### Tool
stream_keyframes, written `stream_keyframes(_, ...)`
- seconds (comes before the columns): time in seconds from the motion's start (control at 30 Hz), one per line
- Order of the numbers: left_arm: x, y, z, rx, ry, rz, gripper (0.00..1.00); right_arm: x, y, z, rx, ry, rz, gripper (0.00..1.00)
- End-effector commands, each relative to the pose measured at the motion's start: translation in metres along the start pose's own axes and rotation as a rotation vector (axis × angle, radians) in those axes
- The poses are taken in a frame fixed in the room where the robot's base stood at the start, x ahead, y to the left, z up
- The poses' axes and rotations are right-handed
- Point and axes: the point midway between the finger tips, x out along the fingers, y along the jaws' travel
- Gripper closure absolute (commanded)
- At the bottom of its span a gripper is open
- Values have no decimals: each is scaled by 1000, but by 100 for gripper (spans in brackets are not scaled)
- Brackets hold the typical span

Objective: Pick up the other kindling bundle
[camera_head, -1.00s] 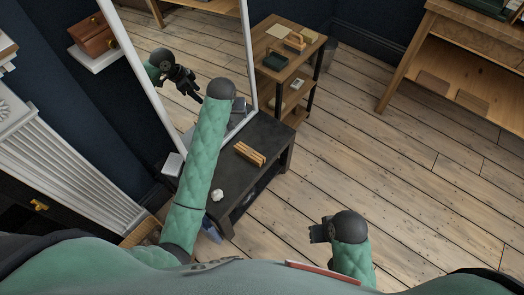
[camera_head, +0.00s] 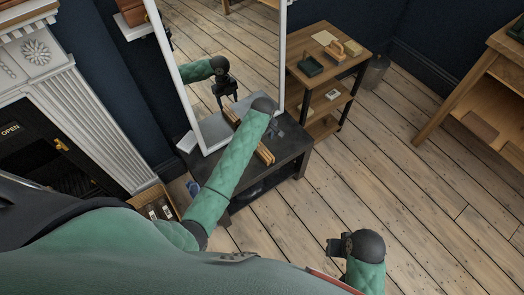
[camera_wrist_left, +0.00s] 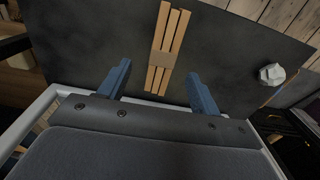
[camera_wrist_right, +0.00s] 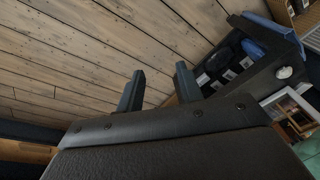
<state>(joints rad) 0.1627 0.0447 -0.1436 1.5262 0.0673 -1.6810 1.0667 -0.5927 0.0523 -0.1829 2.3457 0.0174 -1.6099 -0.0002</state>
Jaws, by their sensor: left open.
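A kindling bundle (camera_head: 265,155) of several pale sticks with a band lies on the dark low table (camera_head: 292,150), partly hidden by my left forearm in the head view. In the left wrist view the bundle (camera_wrist_left: 168,50) lies lengthwise beyond the gap between the fingers, untouched. My left gripper (camera_head: 274,131) is open and empty above the table; its fingers (camera_wrist_left: 158,70) show apart in its wrist view. My right gripper (camera_head: 334,246) is low over the floor at the right; its fingers (camera_wrist_right: 160,72) are apart with nothing between them.
A tall white-framed mirror (camera_head: 283,60) stands behind the table and reflects my arm and the bundle. A white lump (camera_wrist_left: 271,74) lies on the table. A wooden shelf unit (camera_head: 345,66) stands right of it, a fireplace (camera_head: 70,90) at left. Floor at right is clear.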

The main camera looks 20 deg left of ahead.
Motion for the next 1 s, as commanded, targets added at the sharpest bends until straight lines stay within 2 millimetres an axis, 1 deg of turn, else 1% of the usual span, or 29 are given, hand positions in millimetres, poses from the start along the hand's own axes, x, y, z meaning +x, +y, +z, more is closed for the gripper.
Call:
stream_keyframes(0.2, 19, -1, 0, -5, -1, -2, 36, 10, 1, -1, 0, -1, 1, 64)
stream_keyframes(0.33, 28, -1, -1, -4, 0, -1, 36, 17, 1, -1, 0, -3, 2, 64)
stream_keyframes(0.47, 40, -4, -2, -4, -1, -2, 36, 34, 3, -1, -1, -7, 5, 64)
stream_keyframes(0.6, 58, -6, -3, -2, -1, -3, 36, 53, 4, -1, -1, -7, 7, 64)
stream_keyframes(0.7, 69, -5, -2, -2, 0, -2, 36, 60, 5, -1, -1, -7, 8, 64)
stream_keyframes(0.83, 76, -5, -2, -2, 1, 0, 36, 64, 6, -1, -1, -6, 8, 64)
stream_keyframes(1.0, 76, -5, -2, -3, 1, 0, 36, 65, 6, 0, -1, -6, 8, 64)
